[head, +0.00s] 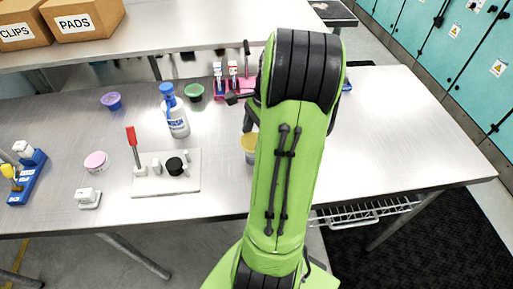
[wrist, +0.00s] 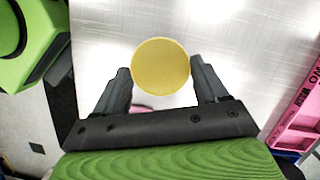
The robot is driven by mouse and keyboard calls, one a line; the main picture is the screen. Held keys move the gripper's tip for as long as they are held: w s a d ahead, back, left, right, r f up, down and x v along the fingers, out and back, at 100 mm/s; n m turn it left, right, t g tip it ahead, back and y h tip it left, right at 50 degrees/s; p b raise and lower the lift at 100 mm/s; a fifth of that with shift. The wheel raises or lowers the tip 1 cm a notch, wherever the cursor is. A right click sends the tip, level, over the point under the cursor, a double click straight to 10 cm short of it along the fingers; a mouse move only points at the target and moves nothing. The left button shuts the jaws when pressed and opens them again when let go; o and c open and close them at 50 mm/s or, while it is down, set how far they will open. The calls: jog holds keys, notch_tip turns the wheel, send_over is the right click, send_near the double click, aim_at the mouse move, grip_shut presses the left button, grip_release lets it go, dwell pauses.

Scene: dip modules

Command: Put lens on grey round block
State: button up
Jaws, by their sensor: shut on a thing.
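A yellow round piece (wrist: 160,65), possibly the lens, is between the two fingers of my gripper (wrist: 160,80) in the wrist view. My gripper is shut on it. In the head view the yellow round piece (head: 249,143) shows just left of my green arm, over the table; the arm hides most of my gripper. No grey round block can be told for sure. A black round block (head: 175,166) sits on a pale plate (head: 190,186) with a red-handled lever (head: 131,138), left of my gripper.
A blue-capped bottle (head: 177,121) stands behind the plate. Purple (head: 111,101), green (head: 194,92) and pink (head: 96,161) tubs, a white module (head: 88,198) and a blue rack (head: 28,178) are around it. A pink rack (wrist: 300,120) is at the right in the wrist view.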

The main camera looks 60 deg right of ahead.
notch_tip(320, 180, down, 4)
jog(key=shift+s+r+b, duration=0.1)
jog(key=shift+b, duration=0.25)
jog(key=o, duration=1)
